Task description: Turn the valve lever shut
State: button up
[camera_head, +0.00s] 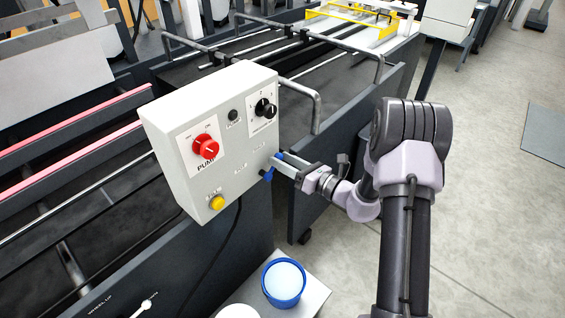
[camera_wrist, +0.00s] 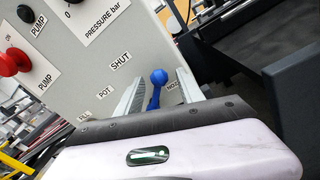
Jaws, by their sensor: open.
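The blue valve lever (camera_wrist: 157,80) with a round knob is on the right side of the grey control box. In the wrist view it stands between my open gripper's (camera_wrist: 160,84) two fingers, with a gap on both sides of the knob. The label SHUT (camera_wrist: 121,61) is above and left of the knob, POT (camera_wrist: 105,93) to its left, and a partly hidden label to its right. In the head view my gripper (camera_head: 278,163) reaches the box's right edge, and blue parts of the lever (camera_head: 267,175) show beside the fingers. The lever's base is mostly hidden.
A blue tub (camera_head: 284,285) stands below. Metal rails (camera_head: 318,105) of the machine lie behind. Open floor is at right.

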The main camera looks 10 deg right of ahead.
jog(key=shift+w+a, duration=0.2)
jog(key=shift+c, duration=0.5)
grip_shut()
dwell(0.9)
